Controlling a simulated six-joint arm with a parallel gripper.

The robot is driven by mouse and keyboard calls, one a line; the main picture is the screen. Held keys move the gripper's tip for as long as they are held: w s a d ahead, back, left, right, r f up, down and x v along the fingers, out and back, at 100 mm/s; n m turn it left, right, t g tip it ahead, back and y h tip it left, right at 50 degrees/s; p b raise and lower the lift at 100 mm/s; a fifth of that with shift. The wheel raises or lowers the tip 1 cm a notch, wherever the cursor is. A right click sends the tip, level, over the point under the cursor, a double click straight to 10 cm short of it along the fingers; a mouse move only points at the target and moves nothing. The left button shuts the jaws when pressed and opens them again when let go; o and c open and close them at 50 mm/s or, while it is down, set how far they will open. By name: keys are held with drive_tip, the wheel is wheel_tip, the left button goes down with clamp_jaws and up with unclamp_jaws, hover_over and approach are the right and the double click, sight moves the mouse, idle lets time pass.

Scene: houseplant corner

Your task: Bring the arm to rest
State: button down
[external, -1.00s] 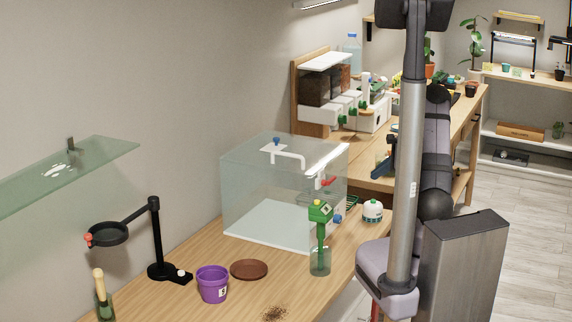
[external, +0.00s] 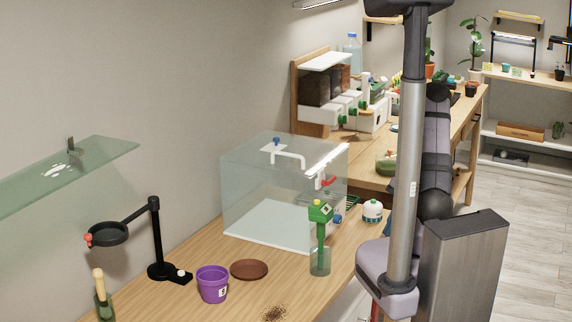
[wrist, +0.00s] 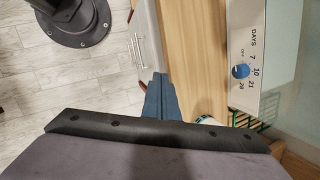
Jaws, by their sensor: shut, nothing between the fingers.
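My gripper (wrist: 158,92) shows in the wrist view as blue fingers pressed together, with nothing between them. They hang over the gap between the wooden bench edge and the tiled floor, touching nothing that I can see.
The clear tank (external: 250,205) stands on the bench (external: 185,300). A white panel with a blue knob (wrist: 241,71) is right of the fingers. A white jar (external: 372,211), green-topped tool (external: 320,211), purple pot (external: 212,284), brown saucer (external: 249,269) and magnifier stand (external: 156,240) are nearby.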

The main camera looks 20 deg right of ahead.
drive_tip(key=s+a+r+n+g+h, duration=0.25)
drive_tip(key=s+n, duration=0.25)
drive_tip(key=s, duration=0.5)
drive_tip(key=s+a+r+n+g+h, duration=0.1)
drive_tip(key=s+a+r+n, duration=0.35)
drive_tip(key=s, duration=0.65)
drive_tip(key=w+a+r+n+t, duration=0.2)
drive_tip(key=w+a+r+n, duration=0.1)
drive_tip(key=shift+w+r+h, duration=0.1)
drive_tip(key=shift+w+h, duration=0.1)
drive_tip(key=shift+h, duration=0.05)
